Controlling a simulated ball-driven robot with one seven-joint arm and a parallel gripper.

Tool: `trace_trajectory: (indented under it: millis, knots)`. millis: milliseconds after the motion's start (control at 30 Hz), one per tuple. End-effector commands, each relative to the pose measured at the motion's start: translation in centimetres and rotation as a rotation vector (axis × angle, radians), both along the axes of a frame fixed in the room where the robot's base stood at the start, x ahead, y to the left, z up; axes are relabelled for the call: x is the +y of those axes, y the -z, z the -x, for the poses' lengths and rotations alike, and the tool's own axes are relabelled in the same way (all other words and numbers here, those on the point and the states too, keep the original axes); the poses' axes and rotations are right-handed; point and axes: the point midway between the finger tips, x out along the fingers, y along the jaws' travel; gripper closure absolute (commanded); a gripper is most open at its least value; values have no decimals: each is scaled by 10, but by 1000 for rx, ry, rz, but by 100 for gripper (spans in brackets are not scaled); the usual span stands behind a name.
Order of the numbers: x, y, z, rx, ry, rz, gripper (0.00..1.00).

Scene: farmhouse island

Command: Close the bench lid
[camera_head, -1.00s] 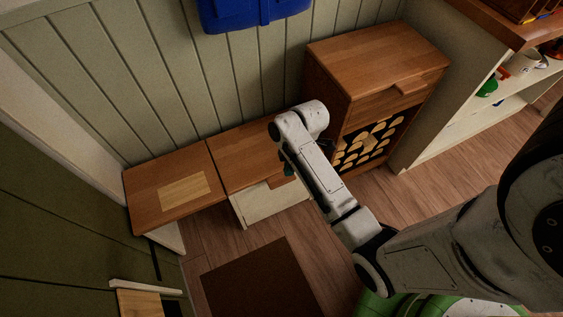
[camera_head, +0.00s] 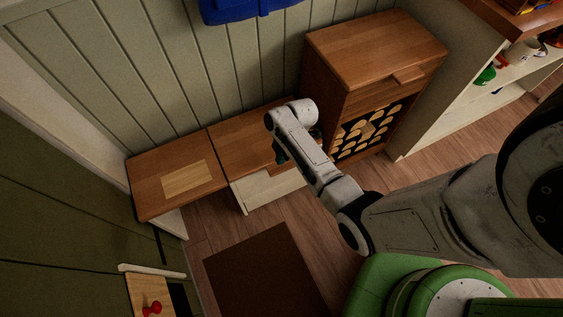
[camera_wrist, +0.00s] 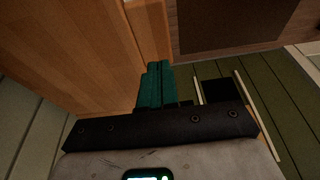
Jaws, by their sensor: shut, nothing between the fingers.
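The wooden bench stands along the panelled wall, with a left top (camera_head: 150,200) bearing a pale inset. The bench lid (camera_head: 240,130) is the right-hand brown top above a white front (camera_head: 265,190). It looks about level with the left top; I cannot tell whether it is fully down. A small wooden tab (camera_head: 288,168) sits at its front edge, partly behind my arm. My gripper (camera_head: 281,152) is mostly hidden by its wrist, over the lid's front right. In the wrist view its teal fingers (camera_wrist: 156,84) are together and empty, close beside a wooden surface (camera_wrist: 70,50); contact is unclear.
A wooden cabinet (camera_head: 375,50) with log ends in its open lower part stands right of the bench. A dark brown mat (camera_head: 262,272) lies on the floor in front. A white shelf unit (camera_head: 450,120) is at right. A blue item (camera_head: 240,8) hangs on the wall.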

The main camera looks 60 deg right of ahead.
Motion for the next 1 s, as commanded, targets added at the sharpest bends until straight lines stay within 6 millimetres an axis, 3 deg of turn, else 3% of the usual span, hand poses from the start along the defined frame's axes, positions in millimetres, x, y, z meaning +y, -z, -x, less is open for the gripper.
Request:
trace_trajectory:
  millis: [100, 300, 1000]
  knots:
    - [0, 20, 0, 1, 2, -1, 100]
    - [0, 36, 1, 0, 0, 0, 100]
    - [1, 48, 2, -1, 0, 1, 100]
